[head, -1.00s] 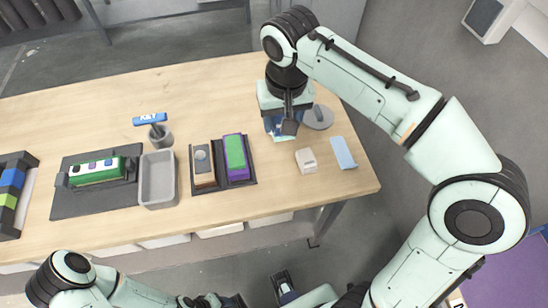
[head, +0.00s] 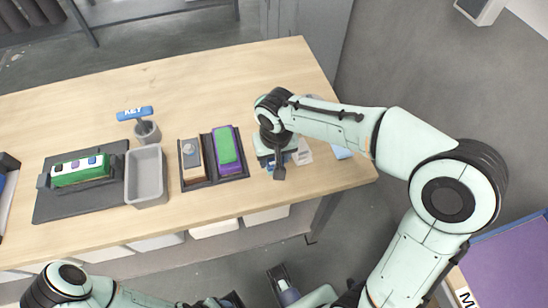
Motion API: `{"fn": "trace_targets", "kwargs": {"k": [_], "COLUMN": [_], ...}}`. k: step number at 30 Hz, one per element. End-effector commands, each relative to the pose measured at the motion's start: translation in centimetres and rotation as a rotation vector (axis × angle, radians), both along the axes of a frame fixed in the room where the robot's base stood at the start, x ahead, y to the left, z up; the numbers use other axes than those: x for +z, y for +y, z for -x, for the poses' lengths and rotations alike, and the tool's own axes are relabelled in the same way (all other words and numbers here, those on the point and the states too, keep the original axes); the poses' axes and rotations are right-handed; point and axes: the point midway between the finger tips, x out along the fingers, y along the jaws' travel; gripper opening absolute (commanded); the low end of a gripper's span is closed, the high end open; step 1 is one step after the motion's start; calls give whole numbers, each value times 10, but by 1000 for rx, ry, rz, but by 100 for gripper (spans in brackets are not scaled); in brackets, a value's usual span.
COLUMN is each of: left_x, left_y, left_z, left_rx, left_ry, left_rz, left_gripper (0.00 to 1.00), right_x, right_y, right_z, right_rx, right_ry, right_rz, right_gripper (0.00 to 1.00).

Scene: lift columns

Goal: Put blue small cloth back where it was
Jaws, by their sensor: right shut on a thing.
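My right gripper (head: 277,168) is shut, low over the right part of the table, just right of the dark tray. A small blue patch (head: 268,166) shows at its fingers. It looks like the blue small cloth, mostly hidden by the gripper. A flat light blue piece (head: 341,153) lies on the table further right, partly hidden behind my right arm. My left arm shows at the bottom left; its gripper cannot be made out.
The dark tray (head: 213,183) holds a green and purple block (head: 227,150) and a brown-sided block. A grey bin (head: 146,176), a cup with a KEY tag (head: 147,132) and a green device (head: 80,170) stand left. A white block (head: 303,153) is close behind the gripper. The table's back is clear.

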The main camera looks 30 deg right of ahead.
Motion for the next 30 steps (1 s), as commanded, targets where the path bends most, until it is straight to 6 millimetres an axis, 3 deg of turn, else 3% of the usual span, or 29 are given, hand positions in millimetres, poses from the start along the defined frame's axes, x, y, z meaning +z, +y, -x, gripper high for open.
{"fn": "trace_targets", "kwargs": {"k": [13, 14, 16, 25, 30], "left_x": [-3, -3, -3, -2, 2], "left_y": [0, 0, 0, 0, 0], "left_z": [-1, -2, -1, -1, 0], "left_rx": [1, 1, 1, 1, 0], "left_ry": [-5, -6, -6, -5, 0], "left_rz": [-1, -1, -1, -1, 0], "left_gripper": [57, 57, 57, 57, 57], "right_x": [-10, -10, -9, -8, 8], "right_y": [0, 0, 0, 0, 0], "right_z": [0, 0, 0, 0, 1], "right_rx": [-1, -1, -1, -1, -1], "right_ry": [0, 0, 0, 0, -5], "right_rz": [0, 0, 0, 0, -1], "right_gripper": [24, 55, 78, 78, 78]}}
